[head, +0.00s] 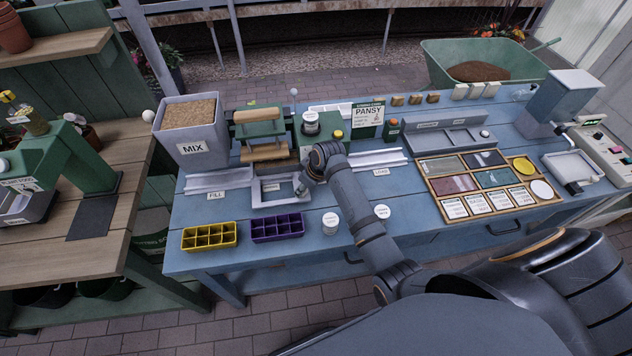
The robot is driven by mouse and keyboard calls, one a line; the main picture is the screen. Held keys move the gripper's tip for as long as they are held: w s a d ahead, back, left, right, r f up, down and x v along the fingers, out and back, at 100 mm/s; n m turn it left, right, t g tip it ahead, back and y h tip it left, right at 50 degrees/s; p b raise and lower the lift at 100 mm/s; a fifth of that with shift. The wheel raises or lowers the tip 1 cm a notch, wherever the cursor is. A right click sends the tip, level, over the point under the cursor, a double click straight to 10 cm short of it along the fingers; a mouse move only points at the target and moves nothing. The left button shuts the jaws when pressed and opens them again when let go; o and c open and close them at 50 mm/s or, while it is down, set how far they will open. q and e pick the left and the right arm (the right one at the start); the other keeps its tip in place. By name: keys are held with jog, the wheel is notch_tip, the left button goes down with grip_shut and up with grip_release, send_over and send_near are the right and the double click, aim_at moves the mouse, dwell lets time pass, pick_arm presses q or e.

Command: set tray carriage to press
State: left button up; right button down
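The tray carriage (264,200) is a pale, empty-looking frame at the bench's front middle, between a left pale rail piece (219,180) and a right one (378,161). The green press (262,127) with wooden bars stands directly behind it. My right gripper (301,188) is low at the carriage's right side. Its fingers are small and partly hidden by the wrist, so I cannot tell whether they are open or touch the frame. A FILL label (215,195) is left of the carriage; another label (381,172) is to its right. My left gripper is not in view.
A yellow cell tray (209,238) and a purple one (277,227) lie at the front edge. The MIX bin (195,137) is back left. A wooden compartment tray (487,184) and a scale-like device (573,168) are right.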

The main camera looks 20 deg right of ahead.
jog(key=shift+w+a, duration=0.2)
jog(key=shift+a, duration=0.6)
jog(key=shift+w+a, duration=0.2)
jog(key=shift+a, duration=0.6)
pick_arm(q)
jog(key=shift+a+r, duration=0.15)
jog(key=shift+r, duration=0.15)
pick_arm(e)
jog(key=c, duration=1)
grip_release()
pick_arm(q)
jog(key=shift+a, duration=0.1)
pick_arm(e)
jog(key=shift+d+r, duration=0.1)
jog(key=shift+r, duration=0.05)
jog(key=v, duration=1.1)
jog(key=shift+s+r, duration=0.15)
jog(key=shift+r, duration=0.15)
